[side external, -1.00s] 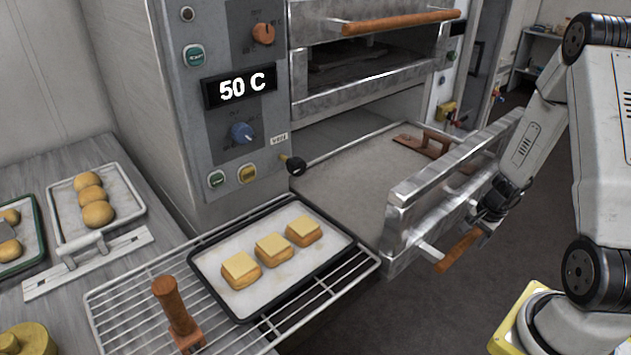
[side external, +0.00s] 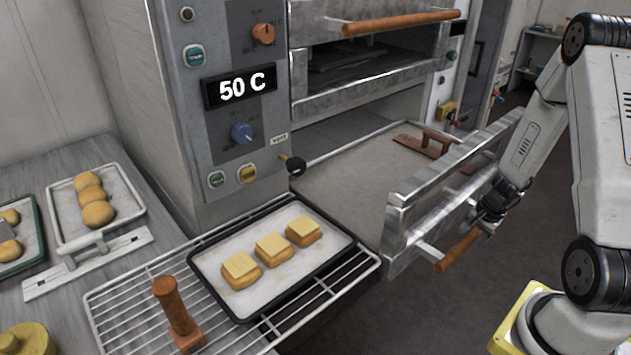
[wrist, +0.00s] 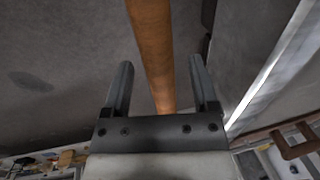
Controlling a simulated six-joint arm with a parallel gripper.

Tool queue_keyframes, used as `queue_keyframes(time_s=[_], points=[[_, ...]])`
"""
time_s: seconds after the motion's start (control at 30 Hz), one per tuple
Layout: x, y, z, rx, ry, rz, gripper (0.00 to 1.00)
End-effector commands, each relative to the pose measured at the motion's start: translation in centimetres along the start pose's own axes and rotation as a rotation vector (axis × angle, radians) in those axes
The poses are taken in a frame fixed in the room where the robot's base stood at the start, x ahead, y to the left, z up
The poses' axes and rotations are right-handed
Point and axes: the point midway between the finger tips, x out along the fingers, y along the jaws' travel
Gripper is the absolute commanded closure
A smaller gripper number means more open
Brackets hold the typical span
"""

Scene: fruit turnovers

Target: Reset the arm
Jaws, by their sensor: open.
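My gripper (wrist: 163,85) is open in the wrist view, with its two fingers apart on either side of a wooden handle bar (wrist: 150,40). In the side external view my gripper (side external: 490,222) is at the wooden handle (side external: 459,251) of the lower oven drawer (side external: 410,215), which is pulled out. The fingers are dark and small there, and whether they touch the handle cannot be told.
A black tray (side external: 222,293) with 3 pastries sits on a wire rack (side external: 120,312). The upper oven door (side external: 395,22) has a wooden handle. A tray of buns (side external: 62,200) is on the left counter. A wooden-handled tool (side external: 425,143) lies in the drawer. Dark floor is clear below the drawer.

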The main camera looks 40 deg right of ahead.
Motion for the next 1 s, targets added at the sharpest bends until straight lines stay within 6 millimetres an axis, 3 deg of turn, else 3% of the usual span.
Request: queue_keyframes(time_s=[0.37, 1.0], points=[[-1.1, -0.1, 0.0, -0.001, 0.000, -0.002, 0.24], [-5.8, 0.0, 0.0, 0.001, 0.001, -0.001, 0.24]])
